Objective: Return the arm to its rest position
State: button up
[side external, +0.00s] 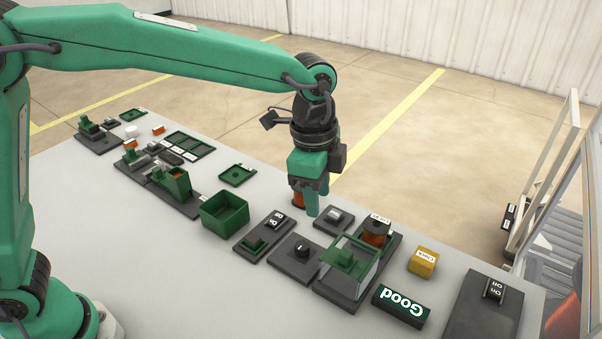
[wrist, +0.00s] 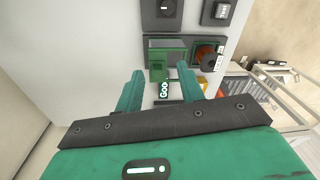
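My arm reaches over the grey table (side external: 140,240) from the left in the side view. My gripper (side external: 318,205) points down above the middle of the table, near the far edge. In the wrist view my gripper (wrist: 160,72) has its two green fingers clearly apart with nothing held between them. No marker of the rest position shows.
A green-framed clear box (side external: 350,257) and a copper coil (side external: 376,232) stand right of the gripper. A green "Good" sign (side external: 400,305), a yellow block (side external: 423,262) and an on/off switch (side external: 494,290) lie nearer the right. A green open bin (side external: 224,211) stands left.

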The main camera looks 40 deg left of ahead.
jog(key=s+a+r+n+t, duration=0.1)
jog(key=s+a+r+n, duration=0.25)
jog(key=a, duration=0.45)
jog(key=s+a+n+t, duration=0.4)
jog(key=s+a+n, duration=0.7)
jog(key=s+a, duration=0.3)
jog(key=a, duration=0.2)
jog(key=shift+s+a+r+n, duration=0.2)
jog(key=shift+s+a+n, duration=0.1)
jog(key=shift+s+n, duration=0.05)
